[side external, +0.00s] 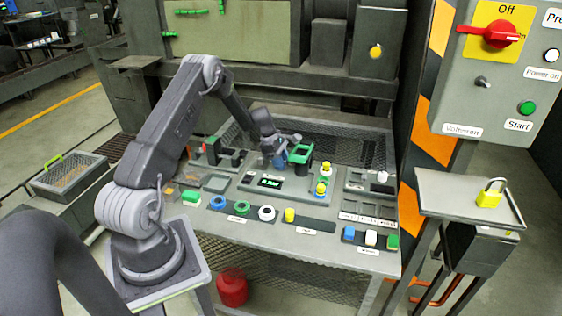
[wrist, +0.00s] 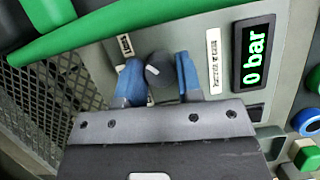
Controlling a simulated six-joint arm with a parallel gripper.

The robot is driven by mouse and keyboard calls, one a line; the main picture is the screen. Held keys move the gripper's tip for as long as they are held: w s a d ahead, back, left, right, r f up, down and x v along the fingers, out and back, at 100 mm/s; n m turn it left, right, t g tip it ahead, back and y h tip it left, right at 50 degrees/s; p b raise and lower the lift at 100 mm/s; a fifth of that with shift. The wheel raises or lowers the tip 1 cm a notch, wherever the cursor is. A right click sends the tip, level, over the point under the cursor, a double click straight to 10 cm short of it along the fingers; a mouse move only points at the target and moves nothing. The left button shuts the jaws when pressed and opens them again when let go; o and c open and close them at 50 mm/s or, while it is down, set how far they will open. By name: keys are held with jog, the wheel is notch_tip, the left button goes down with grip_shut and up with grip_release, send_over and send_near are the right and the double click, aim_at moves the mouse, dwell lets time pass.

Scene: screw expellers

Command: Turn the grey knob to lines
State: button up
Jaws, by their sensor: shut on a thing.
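In the wrist view the grey knob (wrist: 160,66) is a dark round knob with a small white mark on its left part. It sits on the grey panel between two labels. The left label (wrist: 125,46) and the right label (wrist: 213,60) are too small to read surely. My gripper (wrist: 160,78) has its blue-tipped fingers on either side of the knob and is shut on it. In the side view my gripper (side external: 281,159) is down at the panel on the table, and it hides the knob there.
A display (wrist: 254,52) reading "0 bar" is right of the knob. A green bar (wrist: 120,30) runs close above my fingers; in the side view a green-topped fixture (side external: 300,153) stands right beside my gripper. Several coloured parts line the table front (side external: 330,258).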

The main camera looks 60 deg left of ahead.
jog(key=shift+m+g, duration=0.3)
jog(key=shift+m, duration=0.8)
jog(key=o, duration=0.9)
jog(key=shift+a, duration=0.1)
jog(key=v, duration=1.3)
jog(key=shift+s+a+r, duration=0.1)
jog(key=shift+a+r, duration=0.2)
jog(key=shift+a, duration=0.05)
